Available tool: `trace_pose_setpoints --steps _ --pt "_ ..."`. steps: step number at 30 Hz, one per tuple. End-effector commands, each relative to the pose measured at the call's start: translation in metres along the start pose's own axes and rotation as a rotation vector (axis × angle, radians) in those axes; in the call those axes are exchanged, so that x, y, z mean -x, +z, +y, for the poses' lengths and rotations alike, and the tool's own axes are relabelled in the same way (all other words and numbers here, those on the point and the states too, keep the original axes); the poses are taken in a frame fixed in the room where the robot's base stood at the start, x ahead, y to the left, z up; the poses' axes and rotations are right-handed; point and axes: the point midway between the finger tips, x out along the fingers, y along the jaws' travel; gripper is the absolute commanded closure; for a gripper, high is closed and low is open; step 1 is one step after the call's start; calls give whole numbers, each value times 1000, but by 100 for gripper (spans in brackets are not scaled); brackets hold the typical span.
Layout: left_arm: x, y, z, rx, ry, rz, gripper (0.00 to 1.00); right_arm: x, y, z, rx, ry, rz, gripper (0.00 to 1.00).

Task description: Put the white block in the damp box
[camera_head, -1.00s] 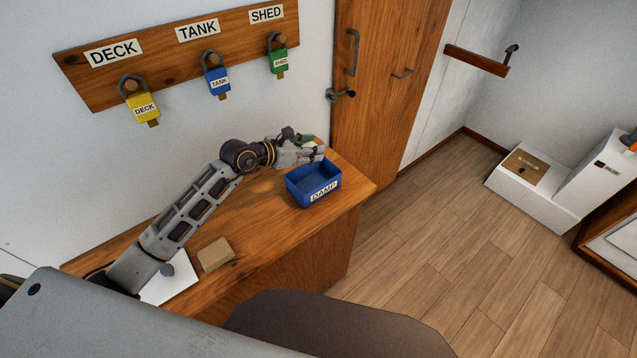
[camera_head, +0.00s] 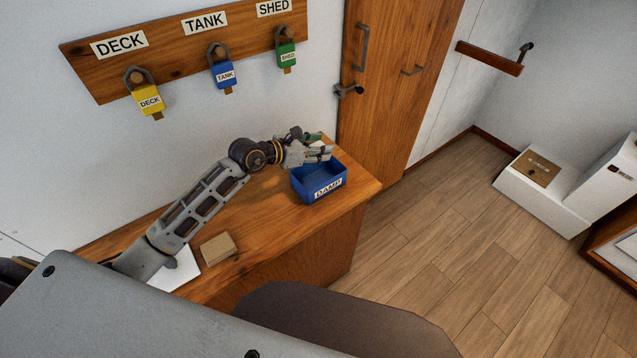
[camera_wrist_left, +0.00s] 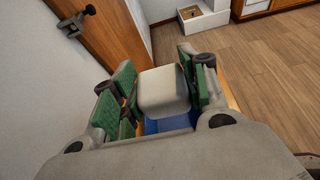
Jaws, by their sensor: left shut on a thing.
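In the left wrist view a white block (camera_wrist_left: 164,92) sits between the green pads of my left gripper (camera_wrist_left: 160,95), which is shut on it. In the head view my left gripper (camera_head: 318,153) is at the back edge of the blue box labelled DAMP (camera_head: 321,188). The block is mostly hidden there by the fingers. In the left wrist view a strip of the blue box (camera_wrist_left: 168,124) shows below the block, so the block is held above or beside the box; I cannot tell exactly which. My right gripper is not in view.
The box stands near the right end of the wooden counter (camera_head: 265,220). A tan block (camera_head: 218,249) and a white sheet (camera_head: 180,277) lie toward the near left. Yellow, blue and green padlocks hang on the wall board (camera_head: 180,45). A wooden door (camera_head: 395,80) stands behind.

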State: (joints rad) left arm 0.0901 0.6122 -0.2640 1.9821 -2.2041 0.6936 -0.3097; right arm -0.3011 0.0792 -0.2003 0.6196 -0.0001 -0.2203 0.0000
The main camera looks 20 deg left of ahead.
Motion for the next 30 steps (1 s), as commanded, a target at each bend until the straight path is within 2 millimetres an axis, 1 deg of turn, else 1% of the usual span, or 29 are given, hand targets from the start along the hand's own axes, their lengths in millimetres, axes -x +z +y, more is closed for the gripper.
trace_pose_setpoints --steps 5,16,21,30 --pt "-4 -9 0 1 -1 1 82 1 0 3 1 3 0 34" --pt "-21 -51 0 1 0 1 82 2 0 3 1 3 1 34" --pt "-24 -57 0 0 0 -1 82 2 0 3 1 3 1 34" --pt "-24 -58 0 0 0 -1 82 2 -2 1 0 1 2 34"
